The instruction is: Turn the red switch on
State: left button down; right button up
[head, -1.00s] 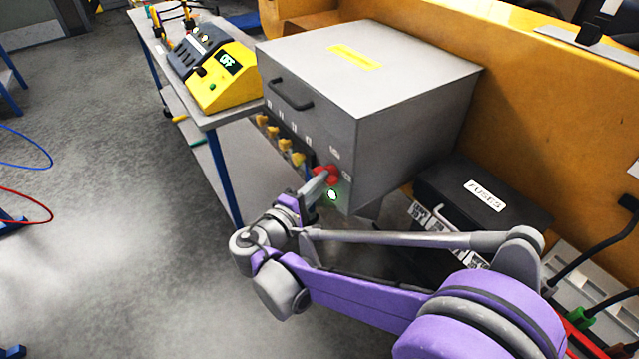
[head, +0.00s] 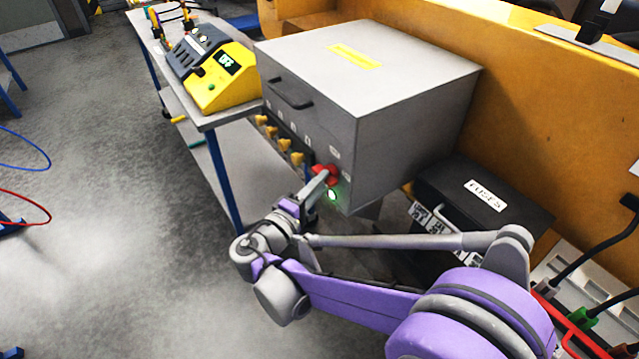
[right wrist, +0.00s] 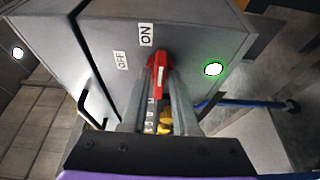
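The red switch (head: 326,174) is on the front of a grey metal box (head: 410,115), near its lower right corner. It also shows in the right wrist view (right wrist: 159,75), with a white mark along its handle and ON and OFF labels beside it. The handle points up in that view, closer to the ON label (right wrist: 146,34) than the OFF label (right wrist: 121,60). My right gripper (head: 317,184) is at the switch, its two fingers closed on either side of the red handle. A green lamp (head: 332,195) beside the switch is lit. My left gripper is out of view.
Several yellow knobs (head: 284,145) line the box front. A yellow device with a small display (head: 228,64) stands on a bench to the left. A black fuses box (head: 484,205) sits right of the grey box. Open floor (head: 120,200) lies at left.

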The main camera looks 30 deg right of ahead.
jog(key=shift+o, duration=1.1)
jog(key=shift+a, duration=0.1)
jog(key=v, duration=1)
jog(key=shift+s+a, duration=0.15)
jog(key=shift+a, duration=0.1)
